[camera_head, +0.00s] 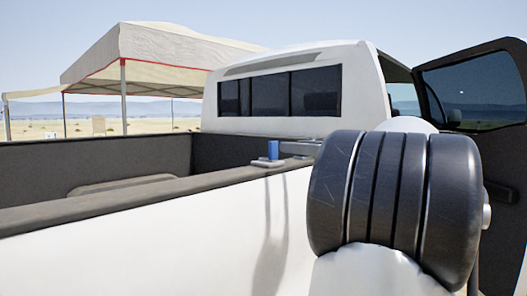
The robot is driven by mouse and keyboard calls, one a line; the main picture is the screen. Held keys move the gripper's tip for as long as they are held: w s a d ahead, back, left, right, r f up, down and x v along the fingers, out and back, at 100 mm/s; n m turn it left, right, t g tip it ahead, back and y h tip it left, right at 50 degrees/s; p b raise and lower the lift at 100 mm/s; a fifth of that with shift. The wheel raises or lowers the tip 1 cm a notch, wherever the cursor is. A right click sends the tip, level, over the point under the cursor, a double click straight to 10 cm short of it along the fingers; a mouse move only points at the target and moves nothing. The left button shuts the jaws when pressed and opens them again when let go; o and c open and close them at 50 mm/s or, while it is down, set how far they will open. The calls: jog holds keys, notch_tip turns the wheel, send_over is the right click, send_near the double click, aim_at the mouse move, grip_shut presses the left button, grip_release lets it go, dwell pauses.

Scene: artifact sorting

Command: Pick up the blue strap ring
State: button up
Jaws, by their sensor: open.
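A small blue piece (273,150), which looks like the blue strap ring, stands upright on the dark top rail of the truck bed, near the cab. My gripper (285,154) is at the rail right beside it, a small grey shape reaching in from the right. The gripper is open. It is too small in the view to tell whether the fingers are around the ring or only next to it. My arm's large black and white joint fills the right foreground and hides what lies behind it.
The white truck's bed rail (130,196) runs from the lower left towards the cab (300,125). The bed lies beyond it, with a wheel-arch hump (120,184). An open truck door (500,160) stands at the right. A canopy (150,50) stands behind the truck.

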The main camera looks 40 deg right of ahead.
aim_at(275, 144)
jog(key=w, duration=0.2)
jog(key=w+p, duration=0.1)
jog(key=w, duration=0.2)
jog(key=w+p, duration=0.1)
jog(key=w, duration=0.2)
jog(key=shift+a, duration=0.3)
jog(key=w, duration=0.1)
jog(key=w+p, duration=0.1)
jog(key=w, duration=0.1)
jog(key=w+p, duration=0.1)
jog(key=shift+w+a+r, duration=0.15)
jog(key=shift+w+r, duration=0.05)
jog(key=shift+r, duration=0.15)
jog(key=shift+w+f, duration=0.1)
jog(key=shift+w, duration=0.35)
grip_shut()
